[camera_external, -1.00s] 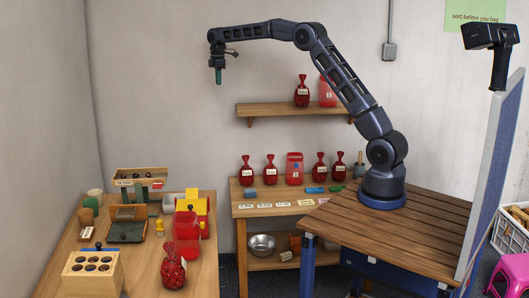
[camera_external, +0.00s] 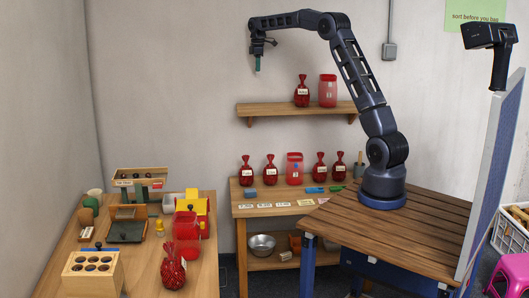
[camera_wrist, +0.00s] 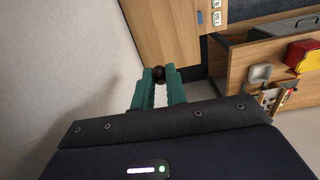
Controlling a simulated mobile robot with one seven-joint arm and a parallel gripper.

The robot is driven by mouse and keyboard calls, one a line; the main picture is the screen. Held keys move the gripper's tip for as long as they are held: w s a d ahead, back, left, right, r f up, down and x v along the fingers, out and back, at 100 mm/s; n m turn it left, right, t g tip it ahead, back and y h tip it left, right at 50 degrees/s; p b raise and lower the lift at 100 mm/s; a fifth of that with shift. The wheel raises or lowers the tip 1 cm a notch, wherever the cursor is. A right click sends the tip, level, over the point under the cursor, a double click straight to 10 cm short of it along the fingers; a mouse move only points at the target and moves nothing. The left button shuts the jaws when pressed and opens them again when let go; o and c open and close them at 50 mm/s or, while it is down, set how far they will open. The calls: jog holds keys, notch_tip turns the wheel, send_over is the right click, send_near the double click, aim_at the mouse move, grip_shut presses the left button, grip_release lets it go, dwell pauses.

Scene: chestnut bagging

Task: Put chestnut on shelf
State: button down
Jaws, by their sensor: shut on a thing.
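The chestnut is too small to make out in the external view. The upper shelf holds a tied red bag (camera_external: 302,93) and a red container (camera_external: 327,92) on its right part; its left part is bare.
Below the shelf, a wooden table (camera_external: 283,222) carries several red bags, a red container and price cards. Air around my gripper is clear.

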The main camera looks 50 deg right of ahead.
aim_at(258, 107)
notch_tip(258, 107, down, 18)
jog(key=shift+f, duration=0.15)
dwell(0.5)
jog(key=shift+f, duration=0.15)
jog(key=c, duration=1.4)
grip_release()
